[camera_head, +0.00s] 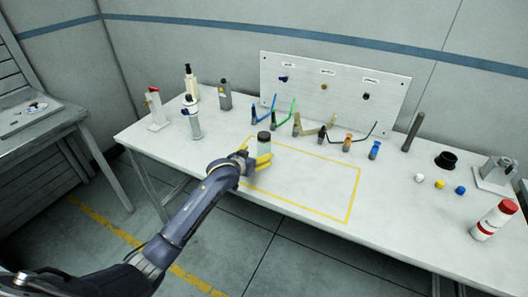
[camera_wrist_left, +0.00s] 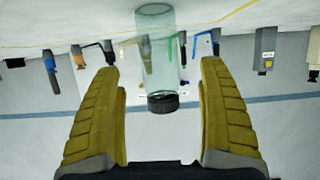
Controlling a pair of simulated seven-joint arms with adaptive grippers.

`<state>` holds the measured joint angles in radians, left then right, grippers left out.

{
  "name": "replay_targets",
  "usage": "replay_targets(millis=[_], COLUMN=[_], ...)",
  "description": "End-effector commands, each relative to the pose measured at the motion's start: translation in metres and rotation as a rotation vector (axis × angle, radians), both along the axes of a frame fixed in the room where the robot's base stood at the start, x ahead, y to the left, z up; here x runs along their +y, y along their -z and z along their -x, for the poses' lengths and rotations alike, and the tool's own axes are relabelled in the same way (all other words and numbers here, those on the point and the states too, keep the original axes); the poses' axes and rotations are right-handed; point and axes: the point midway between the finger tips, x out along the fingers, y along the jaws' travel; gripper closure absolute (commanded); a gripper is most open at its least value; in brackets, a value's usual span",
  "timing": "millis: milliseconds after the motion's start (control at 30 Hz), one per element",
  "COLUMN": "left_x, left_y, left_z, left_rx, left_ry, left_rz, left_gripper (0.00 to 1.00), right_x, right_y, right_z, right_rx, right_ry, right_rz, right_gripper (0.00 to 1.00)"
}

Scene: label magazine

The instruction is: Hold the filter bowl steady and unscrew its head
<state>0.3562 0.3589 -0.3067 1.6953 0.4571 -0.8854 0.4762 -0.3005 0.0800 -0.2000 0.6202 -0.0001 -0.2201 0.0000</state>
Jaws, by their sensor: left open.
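The filter bowl (camera_head: 264,147) is a clear, greenish cylinder standing upright on the white table, at the left edge of the yellow-outlined area. Its black head (camera_head: 264,136) sits on top. My left gripper (camera_head: 255,157) is open at the near side of the bowl, with yellow fingers. In the left wrist view, which looks upside down, the bowl (camera_wrist_left: 155,50) and black head (camera_wrist_left: 162,103) appear between the two spread fingers, with a gap on both sides. I cannot tell how deep the bowl is between them. My right gripper is not in view.
Behind the bowl stand several small holders with coloured tools (camera_head: 297,126) and an upright panel (camera_head: 335,85). Bottles (camera_head: 193,118) stand at the left. A black ring (camera_head: 446,160), small caps (camera_head: 439,184) and a red-topped bottle (camera_head: 493,221) are at the right. The outlined area right of the bowl is clear.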

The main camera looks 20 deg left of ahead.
Motion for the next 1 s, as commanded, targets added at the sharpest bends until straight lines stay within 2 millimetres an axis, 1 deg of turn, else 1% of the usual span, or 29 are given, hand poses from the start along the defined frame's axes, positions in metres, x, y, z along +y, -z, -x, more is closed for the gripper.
replay_targets(millis=[100, 433, 700, 800, 1000], left_x=[-0.001, -0.004, -0.011, -0.012, -0.013], left_y=[0.004, 0.009, 0.02, 0.024, 0.026], left_z=[-0.01, -0.023, -0.051, -0.058, -0.063], left_rx=[0.0, 0.0, 0.0, 0.0, 0.0], left_ry=[-0.001, -0.001, -0.001, -0.001, -0.001], left_rz=[-0.001, 0.0, -0.001, -0.001, -0.001], left_gripper=[0.24, 0.24, 0.24, 0.24, 0.24], right_x=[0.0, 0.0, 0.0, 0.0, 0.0], right_y=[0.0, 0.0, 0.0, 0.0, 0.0], right_z=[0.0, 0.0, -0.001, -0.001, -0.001], right_rx=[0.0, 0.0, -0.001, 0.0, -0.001], right_ry=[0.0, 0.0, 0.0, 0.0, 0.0], right_rz=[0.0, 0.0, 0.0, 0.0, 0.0], right_gripper=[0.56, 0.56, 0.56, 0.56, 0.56])
